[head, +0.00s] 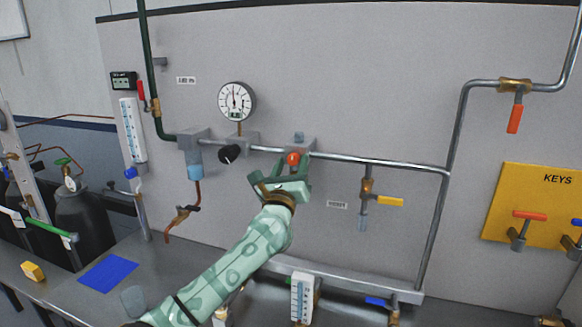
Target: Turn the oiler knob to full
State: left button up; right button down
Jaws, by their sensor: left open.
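The oiler looks like the grey block (300,142) on the pipe right of the round gauge. A round red knob (293,158) shows on its front, which I take for the oiler knob. My left gripper (283,173) is open just below and in front of the red knob. In the picture, the knob shows between its fingers, near the right one. I cannot tell whether a finger touches it. The gripper hides the lower part of the oiler, and I cannot read the knob's setting. My right gripper is not in view.
A black knob (229,154) sits left of the oiler, below the gauge (236,102). A yellow-handled valve (389,201) hangs from the pipe (400,164) to the right. A yellow KEYS board (510,195) is at far right. The panel between is mostly clear.

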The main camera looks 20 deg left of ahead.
pick_arm(q)
jog(key=c, duration=1)
